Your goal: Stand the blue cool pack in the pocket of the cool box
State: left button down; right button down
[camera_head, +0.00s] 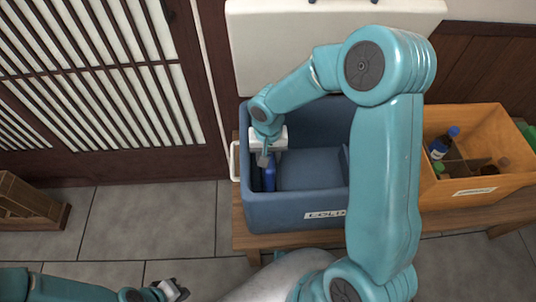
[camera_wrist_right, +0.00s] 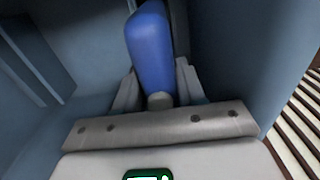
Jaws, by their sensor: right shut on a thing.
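The cool box (camera_head: 296,211) is an open blue crate with a COLD label on its front. The blue cool pack (camera_head: 269,178) is upright inside it near the left wall; it shows larger in the right wrist view (camera_wrist_right: 151,48). My right gripper (camera_head: 265,158) reaches down into the box and is shut on the pack's grey end (camera_wrist_right: 160,101). A narrow space at the box's left side holds the pack; whether its lower end touches the bottom is hidden. My left gripper (camera_head: 174,290) is low at the left, empty, its fingers apart.
The box's white lid (camera_head: 330,30) stands behind it. An orange crate (camera_head: 490,190) with bottles and dividers is to the right on the same wooden bench (camera_head: 243,240). A slatted screen (camera_head: 100,80) is at the left. The tiled floor in front is mostly clear.

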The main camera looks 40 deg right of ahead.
jog(key=shift+f, duration=0.2)
jog(key=shift+c, duration=0.6)
grip_release()
jog(key=shift+c, duration=0.5)
jog(key=shift+w+r+p, duration=0.15)
jog(key=shift+r+p, duration=2.15)
jog(key=shift+r, duration=1.25)
jog(key=shift+o, duration=0.9)
